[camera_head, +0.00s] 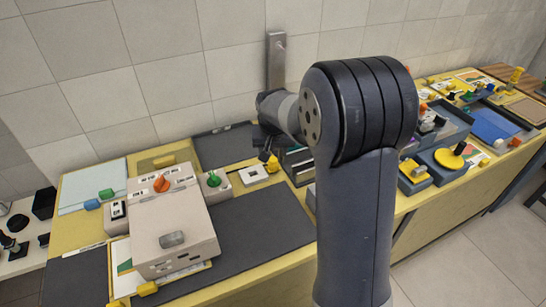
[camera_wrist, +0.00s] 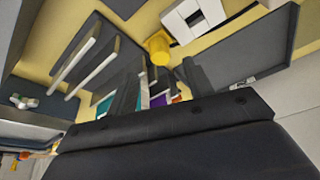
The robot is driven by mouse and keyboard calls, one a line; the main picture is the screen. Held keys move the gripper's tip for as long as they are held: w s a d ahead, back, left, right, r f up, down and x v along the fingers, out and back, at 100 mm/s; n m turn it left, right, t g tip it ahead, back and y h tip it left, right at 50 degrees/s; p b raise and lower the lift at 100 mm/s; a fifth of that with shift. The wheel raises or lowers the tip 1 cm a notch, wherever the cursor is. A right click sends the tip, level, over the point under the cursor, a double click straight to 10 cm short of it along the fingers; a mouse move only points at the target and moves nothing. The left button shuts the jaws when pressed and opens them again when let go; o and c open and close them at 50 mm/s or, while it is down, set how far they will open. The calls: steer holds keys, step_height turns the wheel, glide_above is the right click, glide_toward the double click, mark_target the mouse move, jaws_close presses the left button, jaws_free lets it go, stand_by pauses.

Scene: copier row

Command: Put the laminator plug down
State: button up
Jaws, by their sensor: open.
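A small yellow piece (camera_wrist: 158,47), which may be the laminator plug, stands on the yellow table top next to a white block with a dark square opening (camera_wrist: 194,20). In the head view, the yellow piece (camera_head: 272,164) shows just right of the white block (camera_head: 254,174). My gripper (camera_head: 266,150) is above and close to the yellow piece. In the wrist view, the dark fingers of my gripper (camera_wrist: 160,88) are apart, with the yellow piece beyond them. I cannot tell whether they touch it. No cord is visible.
A slotted dark rack (camera_head: 298,163) stands right of the gripper. A beige machine (camera_head: 172,230) with an orange knob sits at left, beside a box with a green knob (camera_head: 214,182). A dark mat (camera_head: 262,222) in front is mostly bare. The tiled wall is close behind.

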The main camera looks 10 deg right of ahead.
mark_target(273, 161)
steer(key=v, duration=0.6)
steer(key=x, duration=1.2)
steer(key=shift+f, duration=0.4)
step_height(273, 161, up, 3)
steer(key=shift+f, duration=0.2)
steer(key=shift+r, duration=0.55)
steer(key=shift+f, duration=0.15)
